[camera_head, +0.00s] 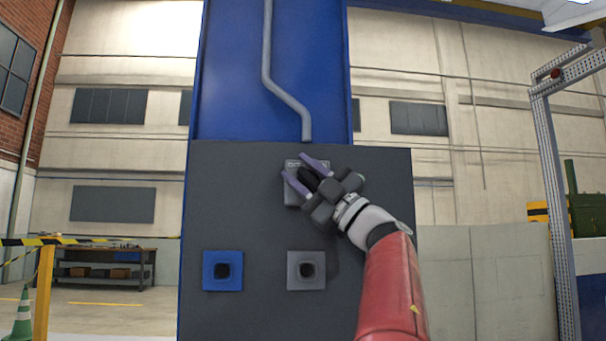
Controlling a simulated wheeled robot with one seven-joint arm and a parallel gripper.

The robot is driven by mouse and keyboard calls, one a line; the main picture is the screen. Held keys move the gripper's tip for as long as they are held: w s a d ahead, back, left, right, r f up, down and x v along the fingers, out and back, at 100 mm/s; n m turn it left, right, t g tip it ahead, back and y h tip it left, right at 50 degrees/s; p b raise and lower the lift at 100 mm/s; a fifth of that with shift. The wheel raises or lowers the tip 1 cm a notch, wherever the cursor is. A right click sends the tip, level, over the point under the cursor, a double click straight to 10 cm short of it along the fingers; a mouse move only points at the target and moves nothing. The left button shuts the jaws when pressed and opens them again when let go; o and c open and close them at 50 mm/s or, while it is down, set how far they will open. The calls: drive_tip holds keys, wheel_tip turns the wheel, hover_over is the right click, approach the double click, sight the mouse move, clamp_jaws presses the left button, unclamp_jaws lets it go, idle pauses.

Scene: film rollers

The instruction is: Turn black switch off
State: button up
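A grey switch box (292,196) is fixed near the top of a dark grey panel, at the lower end of a grey conduit. A black switch knob (309,178) shows on its front, partly hidden by my gripper. My gripper (299,172) is at the box, with its two purple fingers spread apart, one above and one below the black knob. I cannot tell whether the fingers touch the knob. The switch's setting cannot be read.
A metal frame post (556,200) stands at right; a workbench (105,262) is far left.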

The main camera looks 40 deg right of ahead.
sight(314, 182)
drive_tip(key=shift+d, duration=0.1)
drive_tip(key=b+v, duration=0.2)
drive_tip(key=v, duration=0.5)
drive_tip(key=shift+f, duration=0.25)
drive_tip(key=shift+s+d+f, duration=0.1)
drive_tip(key=shift+s, duration=0.15)
